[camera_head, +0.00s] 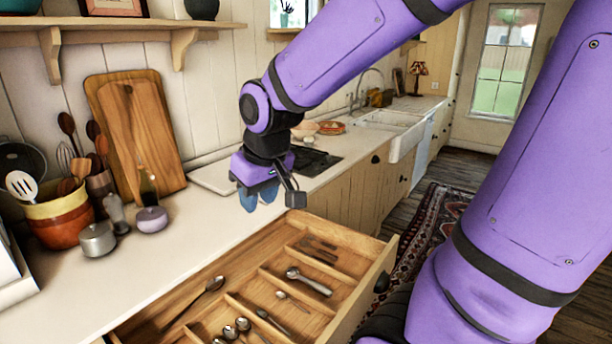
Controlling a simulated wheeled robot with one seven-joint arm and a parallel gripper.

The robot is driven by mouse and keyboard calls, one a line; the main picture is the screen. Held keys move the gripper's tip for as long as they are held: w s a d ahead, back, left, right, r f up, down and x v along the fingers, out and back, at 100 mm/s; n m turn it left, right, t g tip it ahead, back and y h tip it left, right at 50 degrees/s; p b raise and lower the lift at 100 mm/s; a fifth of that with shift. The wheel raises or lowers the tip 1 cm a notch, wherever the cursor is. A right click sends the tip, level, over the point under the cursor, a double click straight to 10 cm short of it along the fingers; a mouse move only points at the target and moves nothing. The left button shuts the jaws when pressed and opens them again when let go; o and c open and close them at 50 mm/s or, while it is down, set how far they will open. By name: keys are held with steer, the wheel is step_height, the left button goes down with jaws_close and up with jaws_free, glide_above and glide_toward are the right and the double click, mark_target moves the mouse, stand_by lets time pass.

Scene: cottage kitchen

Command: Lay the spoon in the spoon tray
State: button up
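My gripper (259,197) hangs over the counter edge behind the open drawer, with its blue fingertips pointing down. The fingertips look close together, and I cannot tell whether they are apart or touching. No spoon shows in them. The open drawer holds a wooden cutlery tray (262,271) with several compartments. A long spoon (214,285) lies diagonally in the wide left compartment. Several spoons (243,325) lie together in a front compartment, partly cut off by the picture edge. A small spoon (283,296) and a thick-handled utensil (309,281) lie further right. I cannot tell which spoon is meant.
Dark forks (318,247) lie in the back compartment.

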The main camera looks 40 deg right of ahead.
steer(key=s+r+t, duration=0.1)
steer(key=s+r, duration=0.6)
steer(key=s, duration=0.5)
steer(key=shift+d+r+m+t, duration=0.25)
steer(key=shift+d+m+t, duration=0.05)
steer(key=shift+d, duration=0.1)
